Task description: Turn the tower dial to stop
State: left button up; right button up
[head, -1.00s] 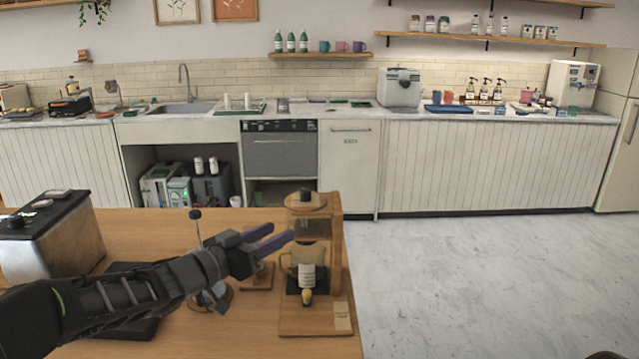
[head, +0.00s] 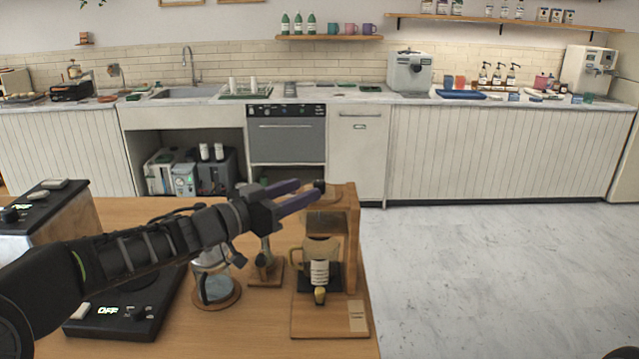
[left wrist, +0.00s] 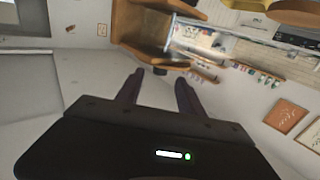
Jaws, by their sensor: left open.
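The wooden tower (head: 353,225) stands near the right edge of the table. Its black round dial (head: 319,186) sits at the top. My left gripper (head: 308,194) reaches in from the left with its purple fingers open, the tips close to the dial. The dial's setting is not readable. My right gripper is not in view.
A tan mug (head: 313,252) and a small labelled bottle (head: 319,275) are low on the tower. Left of it are a glass vessel (head: 213,287) and a black scale (head: 125,312) reading OFF.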

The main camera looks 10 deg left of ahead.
aim_at(315, 185)
pick_arm(q)
jog(key=x, duration=0.5)
jog(key=shift+w+d, duration=0.2)
jog(key=shift+w, duration=0.1)
jog(key=shift+c, duration=0.5)
grip_shut()
